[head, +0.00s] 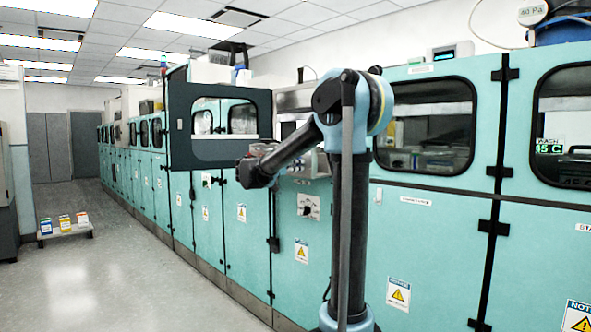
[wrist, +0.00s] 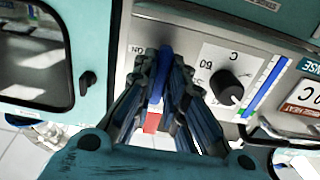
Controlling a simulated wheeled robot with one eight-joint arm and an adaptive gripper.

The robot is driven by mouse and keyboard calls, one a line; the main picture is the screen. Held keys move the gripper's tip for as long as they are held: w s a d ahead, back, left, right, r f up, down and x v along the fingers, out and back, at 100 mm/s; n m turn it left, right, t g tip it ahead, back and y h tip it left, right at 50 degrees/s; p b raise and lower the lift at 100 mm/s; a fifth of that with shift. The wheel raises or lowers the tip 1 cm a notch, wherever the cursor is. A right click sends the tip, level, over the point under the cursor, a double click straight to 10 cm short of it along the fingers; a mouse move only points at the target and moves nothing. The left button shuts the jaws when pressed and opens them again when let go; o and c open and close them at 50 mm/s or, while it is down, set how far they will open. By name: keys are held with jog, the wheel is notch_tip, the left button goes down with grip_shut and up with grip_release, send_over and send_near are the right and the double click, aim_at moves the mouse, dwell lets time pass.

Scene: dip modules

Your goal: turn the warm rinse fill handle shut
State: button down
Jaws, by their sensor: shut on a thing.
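In the wrist view, a blue handle (wrist: 161,72) stands between the two dark fingers of my gripper (wrist: 164,68). My gripper is shut on this handle near its tips. A small red part (wrist: 152,122) shows lower down between the fingers. The handle lies against a light grey panel (wrist: 205,50), and its far end is partly hidden by the fingers. In the head view, my gripper (head: 257,174) is at the front of the teal machine line. The handle cannot be made out there.
A black knob (wrist: 228,87) with a 60 C mark sits right of the fingers in the wrist view. A dark-framed window door (head: 218,152) stands open beside my arm. The aisle floor (head: 125,270) is clear.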

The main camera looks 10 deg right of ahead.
dwell(0.4)
jog(key=c, duration=1.6)
grip_release()
jog(key=shift+f, duration=0.1)
jog(key=shift+c, duration=0.2)
jog(key=v, duration=1.2)
jog(key=shift+w, duration=0.1)
